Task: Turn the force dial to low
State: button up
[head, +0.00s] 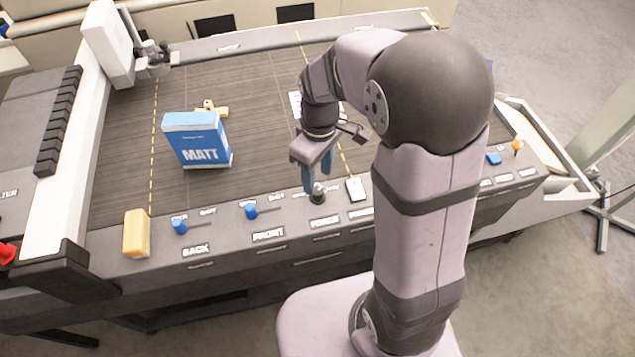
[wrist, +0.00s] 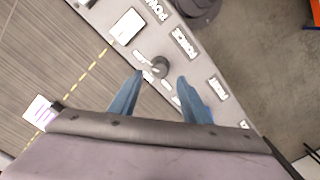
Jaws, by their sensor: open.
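The force dial is a small dark grey knob (head: 317,193) on the front panel, just above the FORCE label (head: 325,222). In the wrist view the knob (wrist: 160,67) sits ahead of and between my two blue fingers. Small label plates lie beside it, but I cannot read them or the dial's setting. My gripper (head: 318,187) points down at the dial and is open, with a finger on either side of the knob's line. In the wrist view the gripper (wrist: 158,78) looks empty. I cannot tell whether a finger touches the knob.
A white switch plate (head: 356,189) is close on the right. A blue MATT box (head: 197,140) stands on the dark bed (head: 120,165). A yellow block (head: 136,234) sits at the panel's left end.

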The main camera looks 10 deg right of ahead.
jog(key=shift+r, duration=1.15)
jog(key=shift+w+m, duration=0.35)
jog(key=shift+m, duration=0.85)
jog(key=s+f+m, duration=0.1)
jog(key=s, duration=0.1)
jog(key=s+f+m, duration=0.1)
jog(key=s, duration=0.1)
jog(key=s+d+f+m, duration=0.1)
jog(key=s+f+m, duration=0.1)
jog(key=shift+f, duration=0.1)
jog(key=s+d+r+m, duration=0.1)
jog(key=s+d, duration=0.1)
jog(key=s, duration=0.5)
jog(key=shift+m, duration=0.3)
